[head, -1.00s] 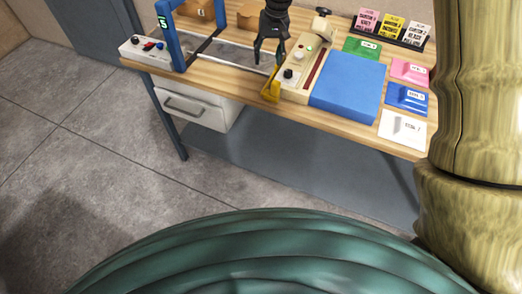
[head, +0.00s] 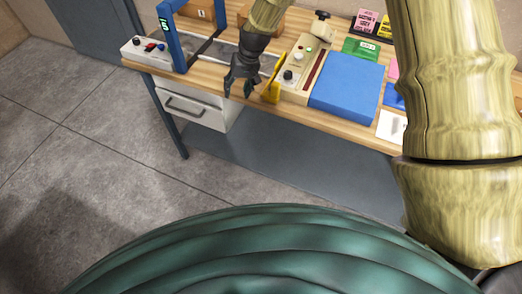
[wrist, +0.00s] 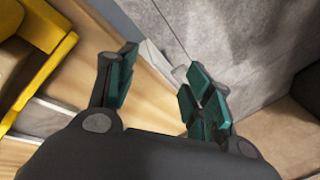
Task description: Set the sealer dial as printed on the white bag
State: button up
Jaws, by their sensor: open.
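The beige sealer (head: 300,66) stands on the wooden table, with a black dial (head: 288,75) at its front end and a yellow part (head: 272,88) on its left side. The dial's setting is too small to read. My gripper (head: 237,93) is open and empty near the table's front edge, left of the yellow part and apart from the dial. In the wrist view its fingers (wrist: 160,85) are spread over the table edge and floor. The white bag (head: 392,126) lies at the table's front right, partly hidden by my arm; its print is unreadable.
A blue pad (head: 347,85) lies right of the sealer, with a green bag (head: 363,48) behind it. A blue-framed machine (head: 172,38) with a control box (head: 146,48) stands at the left. A drawer (head: 196,105) hangs below the table. Pink and yellow cards (head: 367,21) stand at the back.

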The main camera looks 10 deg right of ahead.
jog(key=s+d+f+b, duration=0.1)
jog(key=s+d+f, duration=0.1)
jog(key=s+f, duration=0.6)
jog(key=s+d+f+h+b, duration=0.1)
jog(key=s+d+f, duration=0.2)
jog(key=s+f, duration=0.5)
jog(key=shift+x, duration=0.95)
jog(key=shift+s+d, duration=0.1)
jog(key=shift+d, duration=0.15)
